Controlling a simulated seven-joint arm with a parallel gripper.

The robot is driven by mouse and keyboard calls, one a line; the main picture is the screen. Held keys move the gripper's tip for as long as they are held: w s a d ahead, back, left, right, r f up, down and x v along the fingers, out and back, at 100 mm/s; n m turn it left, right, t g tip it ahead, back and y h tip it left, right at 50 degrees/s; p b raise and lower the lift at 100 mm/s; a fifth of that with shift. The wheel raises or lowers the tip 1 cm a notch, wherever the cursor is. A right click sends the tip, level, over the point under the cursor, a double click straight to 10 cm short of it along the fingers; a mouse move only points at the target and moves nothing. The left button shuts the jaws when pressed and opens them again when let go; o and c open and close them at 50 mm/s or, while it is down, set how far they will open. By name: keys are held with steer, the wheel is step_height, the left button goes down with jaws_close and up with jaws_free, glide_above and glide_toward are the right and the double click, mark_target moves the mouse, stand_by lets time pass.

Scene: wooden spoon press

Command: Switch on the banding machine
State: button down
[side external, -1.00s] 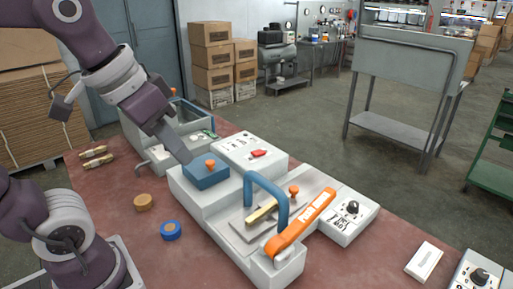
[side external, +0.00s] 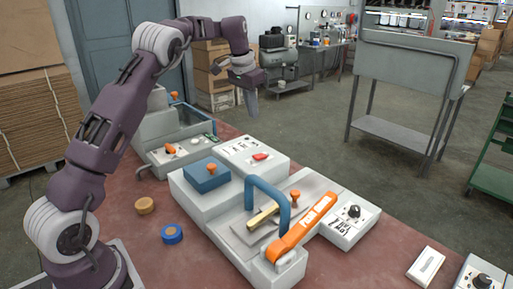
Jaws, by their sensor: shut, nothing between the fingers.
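My gripper (side external: 253,112) is raised in the air at upper centre, above and beyond the far end of the press, with its fingers pointing down. It is shut and empty, and touches nothing. Which unit is the banding machine is not marked legibly. A pale control box (side external: 240,149) with a red rocker switch (side external: 261,156) sits behind the press. A grey machine (side external: 160,130) with a clear-sided tray stands at back left; its panel has an orange lever (side external: 170,149) and a green part (side external: 211,139). The switch positions are too small to tell.
The press has a blue block (side external: 206,176), a blue arch (side external: 262,190), a wooden spoon (side external: 264,214) and an orange lever (side external: 303,225). A knob box (side external: 350,224) adjoins it.

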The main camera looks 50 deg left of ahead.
glide_toward(257, 156)
steer(key=x, duration=0.2)
steer(key=w+x, duration=0.1)
steer(key=x, duration=0.2)
steer(key=shift+f, duration=0.6)
steer(key=shift+s, duration=0.1)
steer(key=shift+s+f, duration=0.3)
steer(key=shift+f, duration=0.2)
steer(key=shift+w+r, duration=0.25)
steer(key=shift+w, duration=0.55)
